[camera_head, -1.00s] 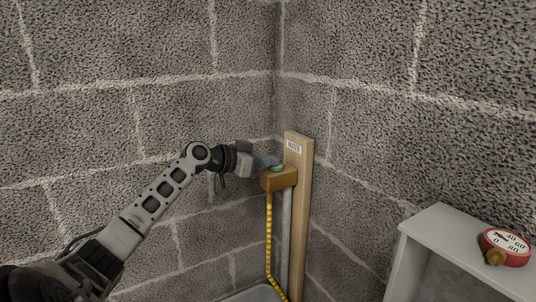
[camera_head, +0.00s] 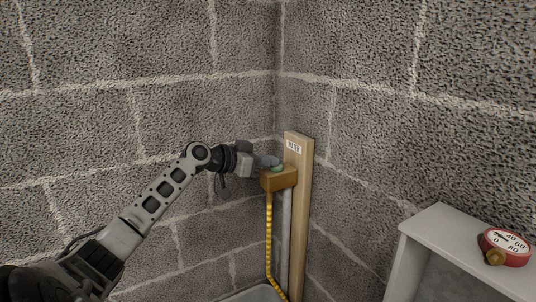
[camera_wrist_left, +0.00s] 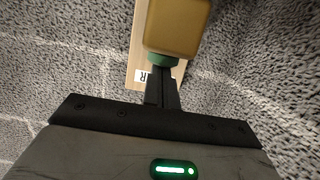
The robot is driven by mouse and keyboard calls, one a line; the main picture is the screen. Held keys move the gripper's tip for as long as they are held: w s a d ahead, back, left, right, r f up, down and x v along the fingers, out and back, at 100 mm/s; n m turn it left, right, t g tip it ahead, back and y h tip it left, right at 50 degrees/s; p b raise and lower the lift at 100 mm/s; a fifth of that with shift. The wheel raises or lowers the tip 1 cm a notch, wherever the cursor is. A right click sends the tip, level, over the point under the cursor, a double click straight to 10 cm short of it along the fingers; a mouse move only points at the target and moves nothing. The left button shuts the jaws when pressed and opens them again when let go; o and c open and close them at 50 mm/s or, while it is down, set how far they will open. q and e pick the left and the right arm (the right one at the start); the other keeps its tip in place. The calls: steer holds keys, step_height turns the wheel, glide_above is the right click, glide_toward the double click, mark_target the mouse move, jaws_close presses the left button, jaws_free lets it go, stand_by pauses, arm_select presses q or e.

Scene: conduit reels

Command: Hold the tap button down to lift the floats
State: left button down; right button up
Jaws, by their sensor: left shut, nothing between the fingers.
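The brass-coloured tap (camera_head: 279,181) is mounted on a wooden post with a WATER label, near the wall corner. Its green button (camera_head: 277,168) is on top. My left gripper (camera_head: 268,161) is shut and empty, with its fingertips at the button. In the left wrist view, the closed fingertips (camera_wrist_left: 161,72) meet the green button (camera_wrist_left: 160,59) beside the tap body (camera_wrist_left: 177,25); how far the button is pressed cannot be told. The floats are not in view. My right gripper is not in view.
A yellow hose (camera_head: 268,235) hangs from the tap beside a grey pipe, down to a grey basin edge (camera_head: 254,293). Block walls stand close behind the wooden post (camera_head: 300,215).

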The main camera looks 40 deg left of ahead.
arm_select(q)
steer(key=shift+d+f, duration=0.1)
steer(key=shift+f, duration=0.15)
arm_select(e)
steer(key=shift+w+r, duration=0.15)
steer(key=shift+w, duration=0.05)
arm_select(q)
steer(key=shift+r, duration=0.3)
step_height(320, 180, up, 4)
steer(key=p, duration=0.3)
steer(key=shift+r, duration=0.2)
steer(key=b+v, duration=0.2)
steer(key=v, duration=0.8)
steer(key=shift+f+b, duration=0.25)
steer(key=shift+b, duration=0.15)
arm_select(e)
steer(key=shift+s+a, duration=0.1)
